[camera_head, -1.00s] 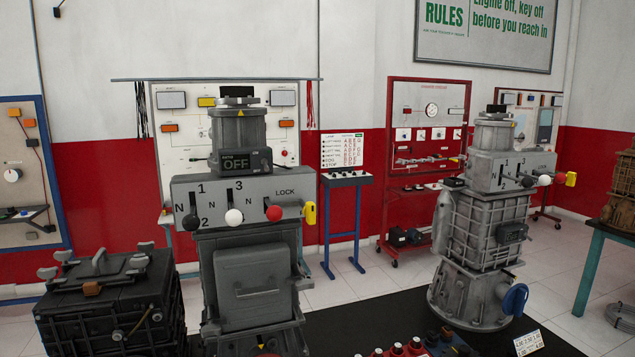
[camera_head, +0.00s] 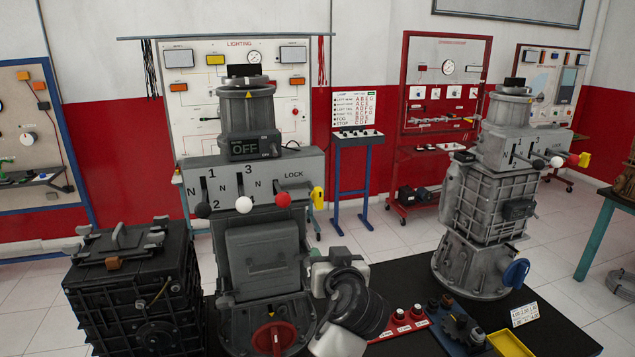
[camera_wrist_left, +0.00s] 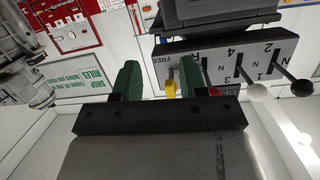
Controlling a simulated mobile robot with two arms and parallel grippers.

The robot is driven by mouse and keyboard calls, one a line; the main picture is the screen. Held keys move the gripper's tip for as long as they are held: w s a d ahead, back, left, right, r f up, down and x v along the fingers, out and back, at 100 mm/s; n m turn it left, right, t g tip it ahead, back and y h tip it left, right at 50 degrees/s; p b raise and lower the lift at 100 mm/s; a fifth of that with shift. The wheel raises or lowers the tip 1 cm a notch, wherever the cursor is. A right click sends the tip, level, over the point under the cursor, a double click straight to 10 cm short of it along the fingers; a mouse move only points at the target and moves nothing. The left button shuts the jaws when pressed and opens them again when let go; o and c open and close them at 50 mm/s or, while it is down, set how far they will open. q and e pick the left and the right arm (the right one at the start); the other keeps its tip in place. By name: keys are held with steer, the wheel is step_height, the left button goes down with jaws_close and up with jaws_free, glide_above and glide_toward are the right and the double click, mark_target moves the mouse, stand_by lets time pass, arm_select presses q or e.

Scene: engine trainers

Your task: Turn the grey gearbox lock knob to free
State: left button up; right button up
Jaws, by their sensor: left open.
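The grey gearbox (camera_head: 265,270) stands at centre left with a lettered lever panel. LOCK is printed at the panel's right. The yellow knob (camera_head: 318,198) sits at the panel's right end; in the wrist view it (camera_wrist_left: 171,89) shows near the word FREE, upside down. My left gripper (camera_head: 328,262) is below and right of the panel in the head view, its fingers largely hidden there. In the wrist view its green fingers (camera_wrist_left: 160,72) are apart and empty; the yellow knob shows between them, and I see no contact. My right gripper is not in view.
Red (camera_head: 283,200), white (camera_head: 243,204) and black (camera_head: 203,210) lever knobs stick out in front of the panel. A second gearbox (camera_head: 487,190) stands right. A black engine block (camera_head: 130,285) is left. A yellow tray (camera_head: 510,343) lies front right.

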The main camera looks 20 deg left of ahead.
arm_select(q)
steer(key=n+t+y, duration=0.1)
steer(key=n+y, duration=0.1)
glide_toward(321, 199)
steer(key=x, duration=0.2)
steer(key=p+x, duration=0.2)
steer(key=x, duration=0.2)
steer(key=p+x, duration=0.3)
steer(key=x, duration=0.2)
steer(key=shift+w+a+r, duration=0.2)
steer(key=shift+a, duration=0.05)
steer(key=shift+w+a+f+p, duration=0.2)
steer(key=shift+w+a+p, duration=0.2)
steer(key=shift+w, duration=0.15)
steer(key=shift+d, duration=0.1)
jaws_close()
